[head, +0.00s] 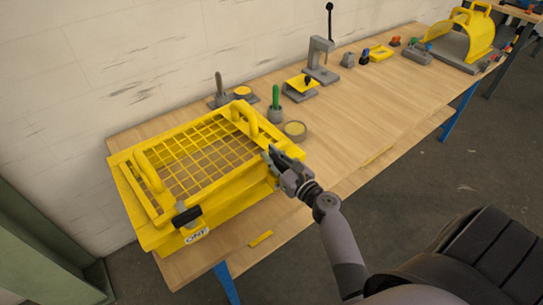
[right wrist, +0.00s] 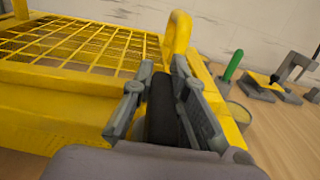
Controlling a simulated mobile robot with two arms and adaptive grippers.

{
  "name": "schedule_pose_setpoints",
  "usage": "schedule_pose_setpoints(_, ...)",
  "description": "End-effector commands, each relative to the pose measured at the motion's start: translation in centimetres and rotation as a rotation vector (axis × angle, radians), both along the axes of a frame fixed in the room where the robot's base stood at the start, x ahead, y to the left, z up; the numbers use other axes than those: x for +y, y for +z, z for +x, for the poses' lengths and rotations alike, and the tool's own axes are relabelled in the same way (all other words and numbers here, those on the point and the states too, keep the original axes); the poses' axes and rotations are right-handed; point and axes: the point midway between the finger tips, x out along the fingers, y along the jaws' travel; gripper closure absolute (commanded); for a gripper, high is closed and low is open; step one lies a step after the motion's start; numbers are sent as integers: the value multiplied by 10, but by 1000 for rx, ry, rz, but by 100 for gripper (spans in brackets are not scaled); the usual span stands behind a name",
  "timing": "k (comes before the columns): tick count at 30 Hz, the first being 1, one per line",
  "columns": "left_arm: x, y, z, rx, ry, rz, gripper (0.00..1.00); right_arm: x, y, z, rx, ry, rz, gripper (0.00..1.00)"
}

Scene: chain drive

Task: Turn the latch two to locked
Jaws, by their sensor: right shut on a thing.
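The yellow guard box (head: 207,193) with a mesh top (head: 200,165) and two yellow handles stands at the near left end of the bench. A black latch (head: 187,215) sits on its front by a label reading "ONE". My right gripper (head: 275,160) is at the box's right front corner. In the right wrist view its fingers (right wrist: 164,95) are shut on a black latch handle (right wrist: 161,112), with a yellow handle just behind. That latch, likely latch two, is mostly hidden by the gripper in the head view; its label does not show. My left gripper is out of view.
Behind the box stand a green-handled tool (head: 276,100), a round pot (head: 295,130) and a grey press (head: 321,65). A small yellow strip (head: 261,238) lies near the front edge.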

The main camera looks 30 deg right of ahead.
Motion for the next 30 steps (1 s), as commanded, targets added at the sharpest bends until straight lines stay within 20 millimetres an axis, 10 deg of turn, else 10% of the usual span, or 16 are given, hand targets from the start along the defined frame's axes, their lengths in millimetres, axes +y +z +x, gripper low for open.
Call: schedule_pose_setpoints(30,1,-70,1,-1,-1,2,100,23,-3,-12,-1,808,-3,100)
